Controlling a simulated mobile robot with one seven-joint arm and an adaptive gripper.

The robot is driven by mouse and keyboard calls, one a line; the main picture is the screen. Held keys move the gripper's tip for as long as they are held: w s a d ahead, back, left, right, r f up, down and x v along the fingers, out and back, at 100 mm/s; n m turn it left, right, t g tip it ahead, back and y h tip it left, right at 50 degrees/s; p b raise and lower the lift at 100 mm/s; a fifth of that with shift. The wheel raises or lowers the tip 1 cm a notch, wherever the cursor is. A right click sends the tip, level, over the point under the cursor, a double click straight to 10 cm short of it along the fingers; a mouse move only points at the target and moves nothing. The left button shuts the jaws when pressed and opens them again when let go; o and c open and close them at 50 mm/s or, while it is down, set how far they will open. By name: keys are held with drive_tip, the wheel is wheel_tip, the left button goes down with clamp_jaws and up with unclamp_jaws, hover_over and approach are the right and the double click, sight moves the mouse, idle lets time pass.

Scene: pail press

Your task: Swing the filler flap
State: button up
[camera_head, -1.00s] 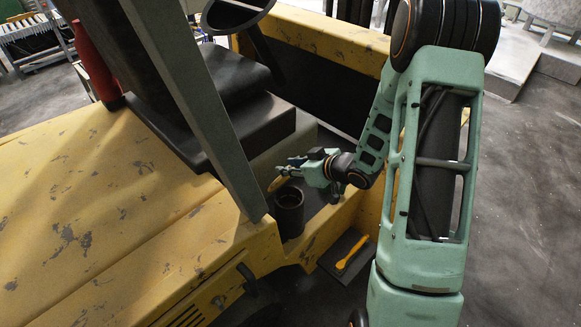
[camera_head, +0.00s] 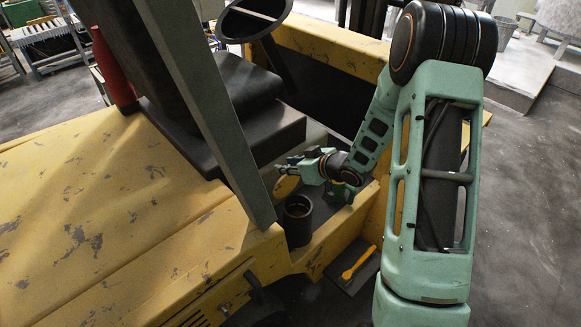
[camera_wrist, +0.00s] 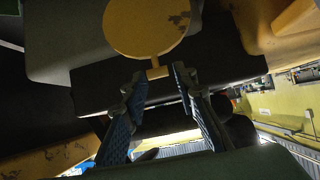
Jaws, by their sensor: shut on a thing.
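The filler flap (camera_head: 287,186) is a round yellow disc beside the upper rim of a dark, cup-like cylinder (camera_head: 298,222) on the yellow vehicle's step. In the wrist view the flap (camera_wrist: 146,27) shows a broad face with worn patches, and a short yellow tab points toward my fingers. My gripper (camera_wrist: 161,82) has its fingertips on either side of that tab and is shut on it. In the head view my gripper (camera_head: 290,167) reaches in from the right, just above the flap. The cylinder's open top is uncovered, with the flap tilted up. The flap's hinge cannot be made out.
A black seat (camera_head: 262,122) and a grey post (camera_head: 205,105) stand left of my gripper. A steering wheel (camera_head: 253,18) is above. A yellow brush-like tool (camera_head: 358,262) lies on the low dark step (camera_head: 345,281). Open floor (camera_head: 530,200) lies to the right.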

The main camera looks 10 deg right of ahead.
drive_tip(key=shift+w+a, duration=0.45)
drive_tip(key=shift+w, duration=0.15)
drive_tip(key=shift+w+a, duration=0.4)
drive_tip(key=shift+w, duration=0.2)
drive_tip(key=shift+w+a+f, duration=0.25)
drive_tip(key=shift+w+a, duration=0.2)
drive_tip(key=shift+w, duration=0.15)
drive_tip(key=o, duration=1)
drive_tip(key=shift+c, duration=0.2)
